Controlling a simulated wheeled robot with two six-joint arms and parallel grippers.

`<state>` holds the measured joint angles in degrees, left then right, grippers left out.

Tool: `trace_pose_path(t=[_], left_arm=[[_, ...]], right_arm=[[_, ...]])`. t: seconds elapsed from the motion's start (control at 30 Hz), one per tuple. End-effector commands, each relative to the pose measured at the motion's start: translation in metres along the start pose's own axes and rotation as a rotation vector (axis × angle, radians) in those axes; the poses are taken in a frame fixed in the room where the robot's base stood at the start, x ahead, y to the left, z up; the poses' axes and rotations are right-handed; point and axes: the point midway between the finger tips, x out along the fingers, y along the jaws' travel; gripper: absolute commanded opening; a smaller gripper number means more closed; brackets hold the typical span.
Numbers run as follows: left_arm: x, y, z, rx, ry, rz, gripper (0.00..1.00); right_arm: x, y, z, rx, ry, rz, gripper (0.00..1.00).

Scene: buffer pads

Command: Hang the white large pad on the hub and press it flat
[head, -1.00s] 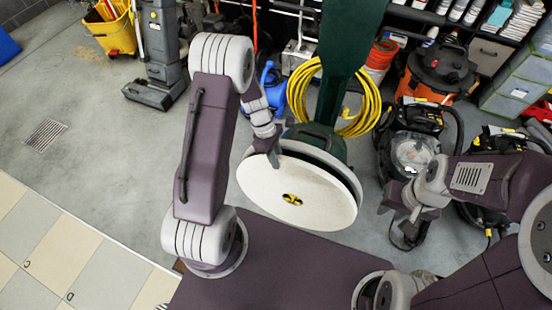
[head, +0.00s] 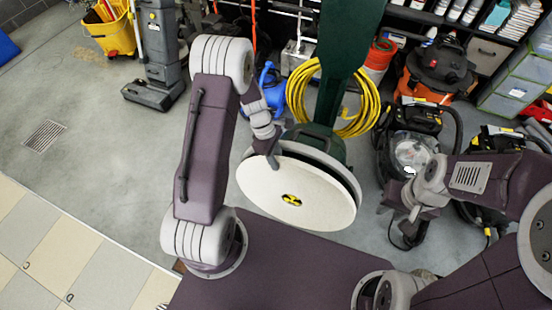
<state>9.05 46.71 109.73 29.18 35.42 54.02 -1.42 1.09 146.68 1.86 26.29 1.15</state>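The hub (head: 292,200), black and yellow, shows through the pad's centre hole. My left gripper (head: 271,160) is at the pad's upper left rim and looks shut on it, one finger lying over the white face; the other finger is largely hidden. The pad's back is hidden, so I cannot tell whether it lies flat all round. My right gripper (head: 394,214) is right of the pad, apart from it, empty and open.
The green machine column (head: 345,45) rises behind the pad, with a coiled yellow hose (head: 297,92) around it. Vacuum machines (head: 412,150) stand behind my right gripper. A yellow bucket (head: 108,34) stands back left.

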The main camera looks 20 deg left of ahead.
Motion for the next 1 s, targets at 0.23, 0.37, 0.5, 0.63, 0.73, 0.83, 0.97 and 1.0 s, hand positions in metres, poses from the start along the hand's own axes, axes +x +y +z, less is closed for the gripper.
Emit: trace_pose_path(t=[0.23,0.37,0.5,0.63,0.73,0.83,0.97,1.0], left_arm=[[0.000,0.000,0.000,0.000,0.000,0.000,0.48],[-0.001,0.000,0.000,0.000,0.000,0.000,0.48],[-0.013,0.000,0.001,0.000,0.000,0.001,0.48],[-0.036,0.000,0.003,-0.001,0.000,0.002,0.48],[-0.059,-0.001,0.004,-0.001,-0.001,0.001,0.48],[-0.080,0.000,0.003,0.000,0.000,0.002,0.48],[-0.093,0.000,0.002,-0.001,-0.001,0.000,0.48],[-0.093,0.000,0.001,-0.001,-0.001,-0.001,0.48]], right_arm=[[0.000,0.000,0.000,0.000,0.000,0.000,0.29],[-0.001,0.000,0.000,0.000,0.000,0.000,0.29],[-0.012,0.000,-0.001,0.000,0.000,0.000,0.29],[-0.035,-0.001,-0.004,0.000,0.000,0.000,0.29],[-0.057,-0.001,-0.006,0.000,0.000,0.000,0.29],[-0.077,-0.002,-0.008,0.000,0.000,0.000,0.29],[-0.088,-0.002,-0.009,0.000,0.000,0.000,0.29],[-0.088,-0.002,-0.009,0.000,0.000,0.000,0.29]])
